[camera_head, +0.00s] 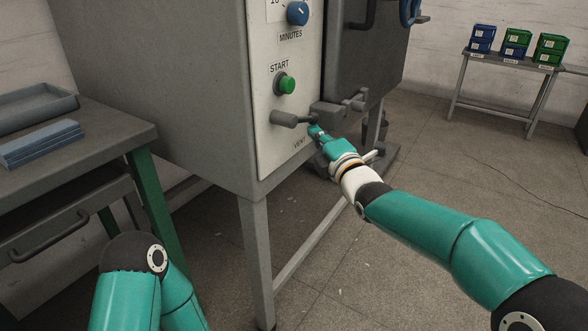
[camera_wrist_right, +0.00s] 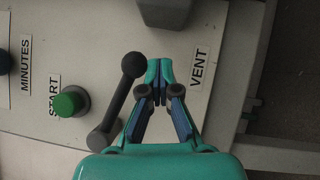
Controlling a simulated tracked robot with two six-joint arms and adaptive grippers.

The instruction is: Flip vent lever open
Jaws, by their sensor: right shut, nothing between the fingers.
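The vent lever (camera_head: 285,118) is on the light front panel of the grey cabinet, below the green START button. It has a dark grey hub and an arm ending in a dark ball. In the right wrist view the lever (camera_wrist_right: 118,98) shows whole, its ball beside my fingertips; I cannot tell whether they touch. The VENT label (camera_wrist_right: 199,69) lies on the other side of the fingertips. My right gripper (camera_head: 315,130) is shut and empty, just below the ball in the head view; it also shows in the right wrist view (camera_wrist_right: 159,84). My left gripper is out of view.
The green START button (camera_head: 286,83) and blue MINUTES knob (camera_head: 298,13) are above the lever. A grey latch block (camera_head: 335,113) sticks out close to the right. A workbench (camera_head: 100,118) stands at left, and a table with blue and green crates (camera_head: 515,58) at back right.

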